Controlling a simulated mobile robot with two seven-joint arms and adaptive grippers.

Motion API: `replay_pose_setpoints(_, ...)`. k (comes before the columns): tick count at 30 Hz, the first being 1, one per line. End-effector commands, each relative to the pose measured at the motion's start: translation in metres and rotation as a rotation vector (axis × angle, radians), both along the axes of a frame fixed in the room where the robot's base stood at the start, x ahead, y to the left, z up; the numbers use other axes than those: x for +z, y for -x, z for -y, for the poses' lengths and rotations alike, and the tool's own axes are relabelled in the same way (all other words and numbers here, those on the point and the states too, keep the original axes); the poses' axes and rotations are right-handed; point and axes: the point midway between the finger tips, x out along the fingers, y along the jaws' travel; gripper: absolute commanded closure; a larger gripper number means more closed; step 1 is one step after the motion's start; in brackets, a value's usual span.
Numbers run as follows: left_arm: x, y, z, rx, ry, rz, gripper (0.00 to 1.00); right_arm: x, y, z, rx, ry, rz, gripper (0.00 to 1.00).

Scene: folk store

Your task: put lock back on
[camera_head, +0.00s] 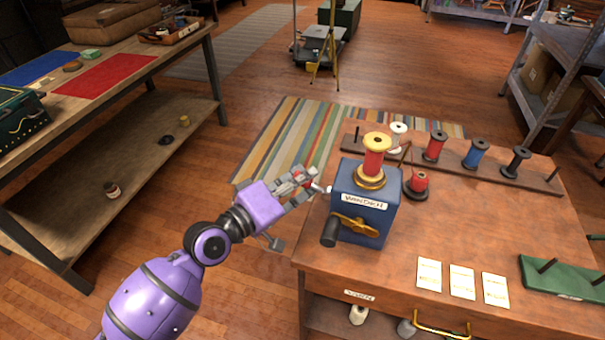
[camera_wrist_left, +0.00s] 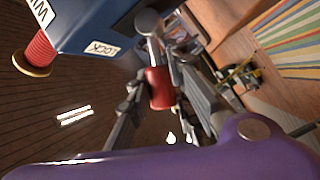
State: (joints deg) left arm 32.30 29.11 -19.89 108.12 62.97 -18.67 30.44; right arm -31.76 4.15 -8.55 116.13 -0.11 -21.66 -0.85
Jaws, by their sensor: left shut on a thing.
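The blue winder box (camera_head: 367,205) stands on the wooden workbench, with a brass crank (camera_head: 358,224) on its front and a red spool (camera_head: 373,163) on top. In the left wrist view its blue side (camera_wrist_left: 95,25) carries a LOCK label (camera_wrist_left: 103,49). My left gripper (camera_head: 305,182) is left of the box, just off the bench edge. It is shut on the red grip of the lock pin (camera_wrist_left: 159,88). The pin's silver end (camera_wrist_left: 149,22) lies beside the box near the label. I cannot tell whether it touches or enters the box. My right gripper is out of view.
A spool rack (camera_head: 520,174) with several spools is behind the box. A red spool on a dark base (camera_head: 417,186) stands right of it. Cards (camera_head: 462,281) and a green rack (camera_head: 565,279) lie on the bench. A long table (camera_head: 125,80) stands left; open floor lies between.

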Motion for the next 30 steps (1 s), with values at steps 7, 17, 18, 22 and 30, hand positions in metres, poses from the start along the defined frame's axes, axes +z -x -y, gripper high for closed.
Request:
replay_pose_setpoints(7,0.0054,-0.0006,0.0010,0.001,-0.019,0.016,1.00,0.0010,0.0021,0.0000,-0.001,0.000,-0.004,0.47)
replay_pose_setpoints(17,0.0060,-0.0008,0.0012,0.001,-0.018,0.019,0.76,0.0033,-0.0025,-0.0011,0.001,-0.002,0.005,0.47)
replay_pose_setpoints(18,0.0060,-0.0008,0.0012,0.001,-0.018,0.019,0.71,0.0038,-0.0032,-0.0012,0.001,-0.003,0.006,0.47)
replay_pose_setpoints(22,0.0049,-0.0007,0.0010,0.001,-0.018,0.016,0.64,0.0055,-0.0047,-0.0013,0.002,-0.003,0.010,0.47)
replay_pose_setpoints(30,0.0025,0.0011,-0.0005,0.000,-0.021,0.011,0.64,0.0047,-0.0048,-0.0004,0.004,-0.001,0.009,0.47)
